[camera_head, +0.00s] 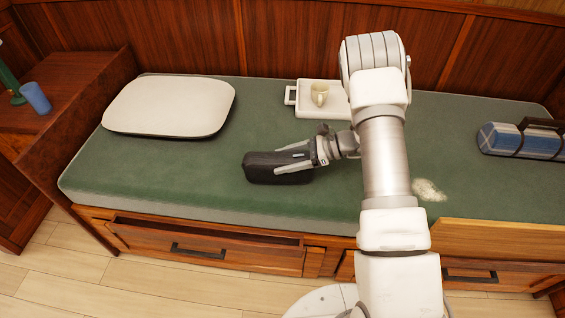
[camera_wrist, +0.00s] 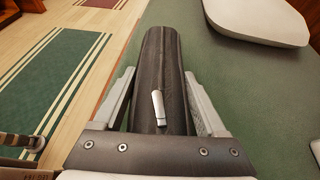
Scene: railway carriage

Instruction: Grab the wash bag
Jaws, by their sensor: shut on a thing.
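The wash bag (camera_head: 262,168) is a dark, rounded, oblong bag. It lies on the green berth (camera_head: 190,170), near the berth's front edge. My gripper (camera_head: 290,158) reaches it from the right and is shut on it. In the wrist view the wash bag (camera_wrist: 160,70) runs lengthwise between the two fingers of my gripper (camera_wrist: 160,105), one finger along each side. A light metal tab lies on its top. The bag seems to rest on the berth; I cannot tell whether any gap is under it.
A white pillow (camera_head: 170,105) lies at the left of the berth. A white tray (camera_head: 318,112) with a cup (camera_head: 320,94) stands behind my arm. A rolled plaid blanket (camera_head: 525,141) lies at the right. A wooden board (camera_head: 490,240) edges the berth's front right.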

